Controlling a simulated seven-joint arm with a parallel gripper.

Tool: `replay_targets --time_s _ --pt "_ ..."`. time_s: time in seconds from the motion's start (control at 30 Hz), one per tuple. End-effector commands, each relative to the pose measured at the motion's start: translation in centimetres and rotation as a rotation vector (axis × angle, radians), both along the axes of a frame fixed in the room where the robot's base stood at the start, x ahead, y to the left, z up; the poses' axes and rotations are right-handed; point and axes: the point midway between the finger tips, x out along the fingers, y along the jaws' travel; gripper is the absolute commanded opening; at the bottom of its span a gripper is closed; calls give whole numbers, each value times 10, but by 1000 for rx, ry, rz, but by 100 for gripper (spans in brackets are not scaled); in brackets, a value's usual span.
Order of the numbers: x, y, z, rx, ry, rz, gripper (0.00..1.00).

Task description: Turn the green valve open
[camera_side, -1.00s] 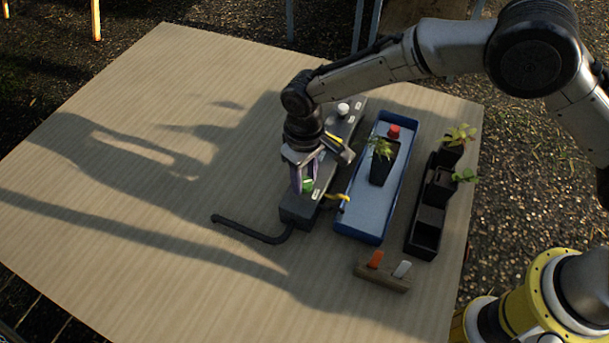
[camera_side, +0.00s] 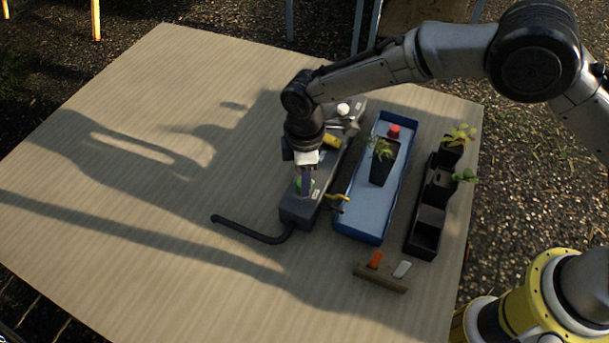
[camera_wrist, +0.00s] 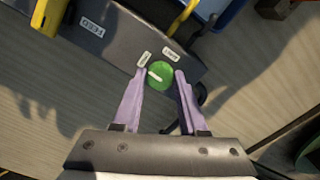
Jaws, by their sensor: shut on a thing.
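The green valve (camera_wrist: 163,75) is a round knob with a white pointer mark, on the end of a dark grey manifold block (camera_side: 297,212). In the wrist view, the mark slants up and left, towards the left of two small white labels; I cannot read them surely. My gripper (camera_wrist: 159,77) is shut on the knob, one purple finger on each side. In the side view, my gripper points down over the block's near end and the fingers hide much of the knob.
A yellow handle (camera_wrist: 48,15) and a white knob (camera_side: 343,109) sit farther along the block. A black hose (camera_side: 248,231) leaves its near end. To the right are a blue tray (camera_side: 362,211) with a potted plant, a black planter (camera_side: 424,232) and a switch board (camera_side: 380,278). The table's left is clear.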

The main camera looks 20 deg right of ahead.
Motion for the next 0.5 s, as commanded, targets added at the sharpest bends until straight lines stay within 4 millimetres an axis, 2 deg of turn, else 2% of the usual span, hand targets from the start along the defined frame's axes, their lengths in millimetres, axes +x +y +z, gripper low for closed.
replay_targets --time_s 0.5 --pt "1 1 2 2 -3 98 0"
